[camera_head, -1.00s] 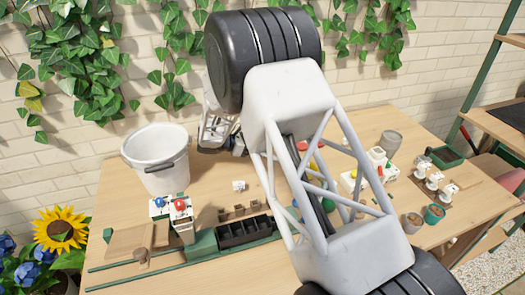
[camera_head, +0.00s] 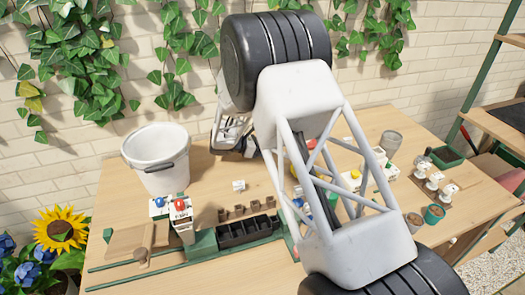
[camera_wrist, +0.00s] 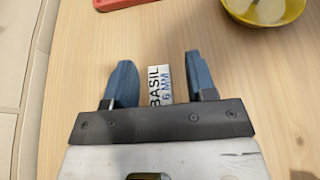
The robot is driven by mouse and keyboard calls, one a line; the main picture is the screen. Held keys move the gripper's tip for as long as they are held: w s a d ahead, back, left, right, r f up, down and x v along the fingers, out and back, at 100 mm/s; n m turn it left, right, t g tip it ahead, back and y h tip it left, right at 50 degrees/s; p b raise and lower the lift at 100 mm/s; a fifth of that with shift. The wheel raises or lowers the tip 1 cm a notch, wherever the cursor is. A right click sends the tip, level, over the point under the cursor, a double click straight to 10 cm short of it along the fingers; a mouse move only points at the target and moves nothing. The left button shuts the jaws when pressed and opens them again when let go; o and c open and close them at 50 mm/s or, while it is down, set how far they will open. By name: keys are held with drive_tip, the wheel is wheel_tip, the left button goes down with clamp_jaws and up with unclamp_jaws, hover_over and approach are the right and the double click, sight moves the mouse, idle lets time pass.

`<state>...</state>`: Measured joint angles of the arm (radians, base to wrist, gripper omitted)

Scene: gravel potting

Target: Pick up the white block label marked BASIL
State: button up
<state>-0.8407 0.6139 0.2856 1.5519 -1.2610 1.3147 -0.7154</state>
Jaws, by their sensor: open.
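The white block label marked BASIL (camera_wrist: 160,84), with "6 MM" in blue beside the name, lies on the wood tabletop in the wrist view. My gripper (camera_wrist: 158,61) is open, with one blue finger on each side of the label. A gap of bare wood shows between the label and each finger. The label's near end is close to or under the dark gripper bar. I cannot tell how high the fingers are above the table. In the head view my arm hides much of this area, and I cannot make out the label there.
A yellow bowl (camera_wrist: 272,8) and a red object (camera_wrist: 122,3) lie beyond the fingers. In the head view a white bucket (camera_head: 158,160) stands at left, a black compartment tray (camera_head: 243,231) at front, and a small white object (camera_head: 239,185) on clear wood between.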

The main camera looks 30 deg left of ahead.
clamp_jaws()
drive_tip(key=shift+r, duration=0.15)
idle(0.4)
drive_tip(key=shift+r, duration=1.45)
drive_tip(key=shift+s+d+r, duration=0.15)
drive_tip(key=shift+s+r, duration=0.05)
drive_tip(key=s+d+r, duration=0.1)
drive_tip(key=s+d, duration=0.8)
drive_tip(key=s, duration=0.3)
drive_tip(key=shift+s+d+r, duration=0.15)
drive_tip(key=shift+d+r, duration=0.05)
